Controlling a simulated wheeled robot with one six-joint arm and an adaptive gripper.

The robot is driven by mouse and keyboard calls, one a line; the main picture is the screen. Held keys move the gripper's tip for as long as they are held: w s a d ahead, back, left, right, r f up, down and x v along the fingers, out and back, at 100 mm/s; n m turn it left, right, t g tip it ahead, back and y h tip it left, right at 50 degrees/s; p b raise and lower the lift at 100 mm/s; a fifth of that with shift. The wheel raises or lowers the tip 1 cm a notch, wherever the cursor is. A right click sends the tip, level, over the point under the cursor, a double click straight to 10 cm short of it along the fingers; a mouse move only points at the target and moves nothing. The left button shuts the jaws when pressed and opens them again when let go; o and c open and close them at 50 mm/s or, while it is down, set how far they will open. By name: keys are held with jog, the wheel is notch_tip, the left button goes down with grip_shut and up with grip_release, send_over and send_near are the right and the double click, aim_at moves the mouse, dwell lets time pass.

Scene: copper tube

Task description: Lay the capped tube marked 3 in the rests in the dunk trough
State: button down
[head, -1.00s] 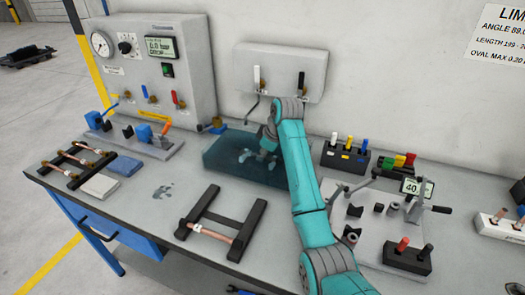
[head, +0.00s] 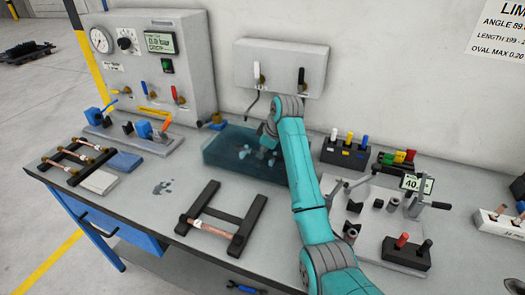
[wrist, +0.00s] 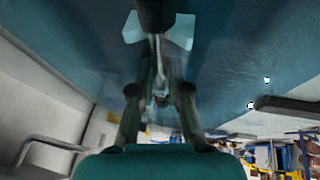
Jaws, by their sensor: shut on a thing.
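The dunk trough (head: 222,160) is a clear blue-green tank at the back of the bench, below the grey wall box. Pale rests (head: 244,152) show in it. My gripper (head: 268,144) is down at the right part of the trough, partly behind my teal arm. In the wrist view, my gripper's fingers (wrist: 158,92) are close together on a narrow, blurred thing, apparently the capped tube. Its number is not readable, and I cannot tell whether it touches the rests.
A black rack (head: 246,228) with one copper tube (head: 210,227) stands in front of the trough. Several tubes lie on a rack (head: 72,160) at left. The gauge panel (head: 160,65) is behind. A fixture plate (head: 375,220) and marker holders fill the right side.

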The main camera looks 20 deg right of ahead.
jog(key=c, duration=1.1)
grip_release()
jog(key=shift+o, duration=0.2)
jog(key=shift+r, duration=0.1)
jog(key=v, duration=1.1)
jog(key=shift+s+r, duration=0.15)
jog(key=shift+r, duration=0.2)
jog(key=shift+s+d, duration=0.1)
jog(key=shift+d, duration=0.05)
